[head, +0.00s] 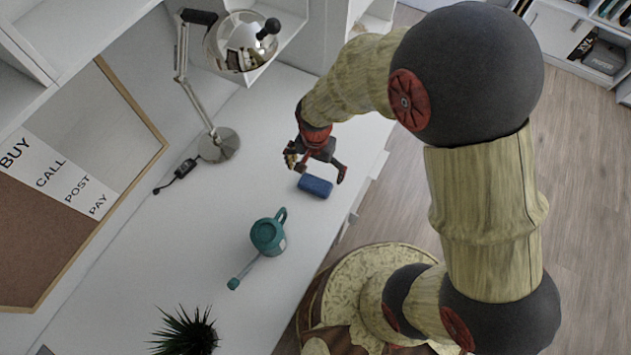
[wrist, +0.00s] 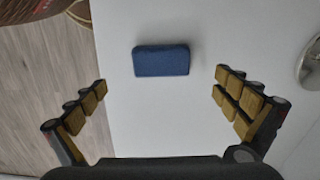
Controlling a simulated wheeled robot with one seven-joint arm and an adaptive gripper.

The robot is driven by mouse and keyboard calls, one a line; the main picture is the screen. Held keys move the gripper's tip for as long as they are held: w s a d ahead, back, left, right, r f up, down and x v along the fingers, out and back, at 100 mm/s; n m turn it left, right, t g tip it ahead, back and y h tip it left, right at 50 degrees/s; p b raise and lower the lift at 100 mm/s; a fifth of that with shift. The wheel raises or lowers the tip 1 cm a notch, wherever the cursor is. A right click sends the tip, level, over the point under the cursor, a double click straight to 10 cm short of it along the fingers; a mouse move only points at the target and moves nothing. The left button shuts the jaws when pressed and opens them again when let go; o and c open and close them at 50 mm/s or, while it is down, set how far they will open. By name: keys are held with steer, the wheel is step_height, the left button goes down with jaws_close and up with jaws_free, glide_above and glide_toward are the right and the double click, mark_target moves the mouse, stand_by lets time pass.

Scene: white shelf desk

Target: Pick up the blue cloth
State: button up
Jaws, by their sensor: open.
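The blue cloth (head: 315,186) looks like a small folded blue block lying flat on the white desk, near its right edge in the head view. In the wrist view the blue cloth (wrist: 161,60) lies between the lines of the two fingers, beyond their tips. My gripper (head: 314,168) is above the desk beside the cloth in the head view. In the wrist view my gripper (wrist: 160,88) is open wide and empty, its padded fingers apart on either side. No finger visibly touches the cloth.
A teal watering can (head: 268,236) stands on the white desk (head: 215,260) below the cloth in the head view. A desk lamp (head: 219,145) stands to the left. A spiky plant (head: 186,332) is at the bottom. The desk around the cloth is clear.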

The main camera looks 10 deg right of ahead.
mark_target(315, 183)
step_height(315, 183, down, 8)
steer(key=b, duration=0.3)
steer(key=shift+w+r, duration=0.1)
steer(key=shift+w, duration=0.05)
steer(key=c, duration=0.3)
steer(key=c, duration=0.8)
